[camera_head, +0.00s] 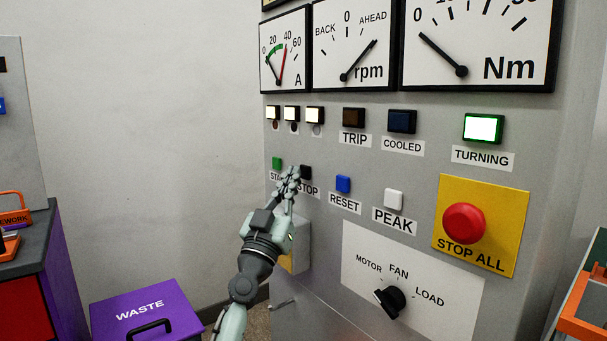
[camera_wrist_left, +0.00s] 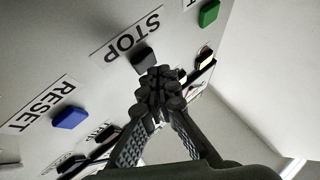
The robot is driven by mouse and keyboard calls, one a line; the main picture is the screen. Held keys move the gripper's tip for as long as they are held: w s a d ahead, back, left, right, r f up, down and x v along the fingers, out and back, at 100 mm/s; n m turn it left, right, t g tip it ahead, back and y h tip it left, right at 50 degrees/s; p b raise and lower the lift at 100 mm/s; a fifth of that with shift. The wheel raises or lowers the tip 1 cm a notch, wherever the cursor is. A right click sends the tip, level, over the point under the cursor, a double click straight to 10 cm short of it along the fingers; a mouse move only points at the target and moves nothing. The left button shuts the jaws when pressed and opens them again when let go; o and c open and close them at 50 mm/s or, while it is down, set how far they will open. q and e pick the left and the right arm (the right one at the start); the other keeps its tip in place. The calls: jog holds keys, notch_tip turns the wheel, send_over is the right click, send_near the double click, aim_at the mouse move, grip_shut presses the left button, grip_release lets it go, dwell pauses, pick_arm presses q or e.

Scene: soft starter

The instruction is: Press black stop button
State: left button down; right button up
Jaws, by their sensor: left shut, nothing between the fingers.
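The black stop button (camera_head: 306,172) sits on the grey panel above its STOP label, between the green start button (camera_head: 277,163) and the blue reset button (camera_head: 343,184). My left gripper (camera_head: 292,174) is shut and empty, its fingertips just left of the black button in the head view. In the left wrist view the black button (camera_wrist_left: 144,58) shows just beyond the shut fingertips (camera_wrist_left: 160,80). I cannot tell whether they touch it. My right gripper is not in view.
A white peak button (camera_head: 394,199), a red STOP ALL button (camera_head: 464,223) on a yellow plate and a black rotary knob (camera_head: 390,300) stand out from the panel. The TURNING lamp (camera_head: 483,129) glows green. A purple waste bin (camera_head: 146,312) stands at the lower left.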

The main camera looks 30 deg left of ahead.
pick_arm(q)
jog(key=shift+w+d, duration=0.2)
jog(key=shift+w, duration=0.35)
dwell(0.7)
jog(key=shift+s, duration=0.1)
jog(key=shift+s+a, duration=0.25)
jog(key=shift+s, duration=0.45)
jog(key=shift+s+a, duration=0.1)
jog(key=shift+s+a, duration=0.3)
jog(key=shift+s, duration=0.45)
jog(key=shift+s+a, duration=0.3)
jog(key=shift+s, duration=0.45)
jog(key=shift+s+a, duration=0.3)
jog(key=shift+s, duration=0.45)
